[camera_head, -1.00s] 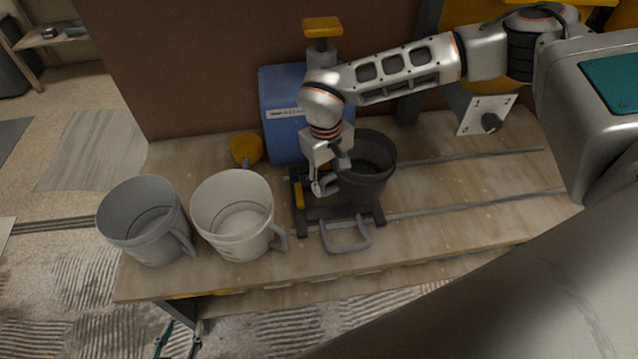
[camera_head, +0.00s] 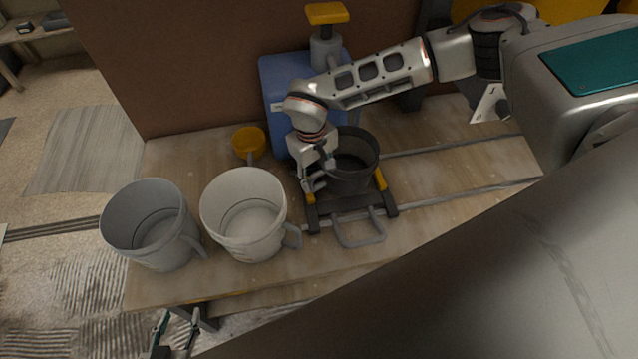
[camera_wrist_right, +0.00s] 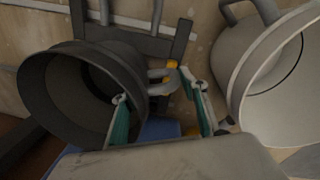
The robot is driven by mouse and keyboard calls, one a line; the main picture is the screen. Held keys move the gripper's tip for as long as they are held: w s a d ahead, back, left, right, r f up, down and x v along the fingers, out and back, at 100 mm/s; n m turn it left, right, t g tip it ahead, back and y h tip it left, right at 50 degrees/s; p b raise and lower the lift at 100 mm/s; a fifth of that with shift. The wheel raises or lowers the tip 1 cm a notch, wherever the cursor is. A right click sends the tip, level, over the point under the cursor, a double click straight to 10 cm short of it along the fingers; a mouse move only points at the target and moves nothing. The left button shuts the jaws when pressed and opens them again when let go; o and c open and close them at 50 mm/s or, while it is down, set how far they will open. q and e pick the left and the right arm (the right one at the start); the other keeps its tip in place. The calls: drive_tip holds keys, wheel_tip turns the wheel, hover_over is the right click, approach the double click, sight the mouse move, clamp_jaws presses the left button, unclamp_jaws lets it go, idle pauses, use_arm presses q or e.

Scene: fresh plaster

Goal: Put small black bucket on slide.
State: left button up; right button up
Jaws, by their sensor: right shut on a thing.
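The small black bucket (camera_head: 352,180) is upright over the slide (camera_head: 350,204), a dark frame with yellow side pieces and a grey front handle. The bucket appears between the yellow pieces; whether its base touches the frame is hidden. My right gripper (camera_head: 318,182) is shut on the bucket's handle, at its left side. In the right wrist view, the bucket (camera_wrist_right: 62,100) is at left, its handle between the fingers (camera_wrist_right: 158,88), and the slide (camera_wrist_right: 180,42) shows behind. My left gripper (camera_head: 176,330) is low at the bottom left, fingers apart and empty, below the bench edge.
A grey bucket (camera_head: 150,240) and a whitish bucket (camera_head: 243,225) stand left of the slide on the wooden bench (camera_head: 225,284). Metal rails (camera_head: 455,197) run right from the slide.

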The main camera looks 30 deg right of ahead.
sight(317, 186)
drive_tip(key=shift+f, duration=1.95)
drive_tip(key=o, duration=1.4)
drive_tip(key=shift+f, duration=0.1)
drive_tip(key=r, duration=0.8)
drive_tip(key=a+r, duration=0.1)
drive_tip(key=r, duration=0.3)
drive_tip(key=shift+r, duration=0.1)
